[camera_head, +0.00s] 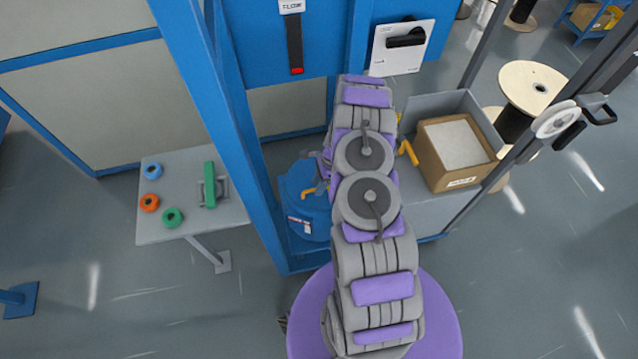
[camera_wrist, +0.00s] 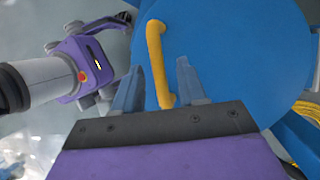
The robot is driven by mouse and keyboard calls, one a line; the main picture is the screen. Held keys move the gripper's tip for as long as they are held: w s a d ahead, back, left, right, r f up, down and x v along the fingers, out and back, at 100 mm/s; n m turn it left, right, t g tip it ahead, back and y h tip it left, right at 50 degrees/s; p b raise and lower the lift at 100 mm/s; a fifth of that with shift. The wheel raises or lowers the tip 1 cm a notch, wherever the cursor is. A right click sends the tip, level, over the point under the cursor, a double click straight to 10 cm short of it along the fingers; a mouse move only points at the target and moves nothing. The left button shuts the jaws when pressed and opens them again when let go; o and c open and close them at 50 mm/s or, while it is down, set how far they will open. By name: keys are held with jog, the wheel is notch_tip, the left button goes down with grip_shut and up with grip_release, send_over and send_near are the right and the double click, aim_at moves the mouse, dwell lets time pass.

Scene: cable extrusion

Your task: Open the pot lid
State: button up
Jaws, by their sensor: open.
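The pot (camera_head: 300,205) is a blue round vessel standing inside the blue frame, partly hidden behind my arm in the head view. Its blue lid (camera_wrist: 235,50) fills much of the wrist view and lies flat, with a yellow bar handle (camera_wrist: 156,55) across it. My gripper (camera_wrist: 158,82) is open, with one finger on each side of the handle's near end. The handle lies between the fingers, nearer the left one, with gaps visible on both sides. I cannot tell the depth between fingertips and handle. In the head view my gripper is mostly hidden behind my arm.
Blue frame posts (camera_head: 215,120) stand close to the left of the pot. A grey table (camera_head: 190,225) with coloured rings is further left. A cardboard box (camera_head: 455,152) sits in a grey bin to the right. Open floor lies in front.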

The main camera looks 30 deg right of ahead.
jog(key=shift+a, duration=0.4)
jog(key=shift+c, duration=1.2)
jog(key=c, duration=0.3)
jog(key=shift+d, duration=0.25)
grip_shut()
jog(key=shift+r, duration=0.1)
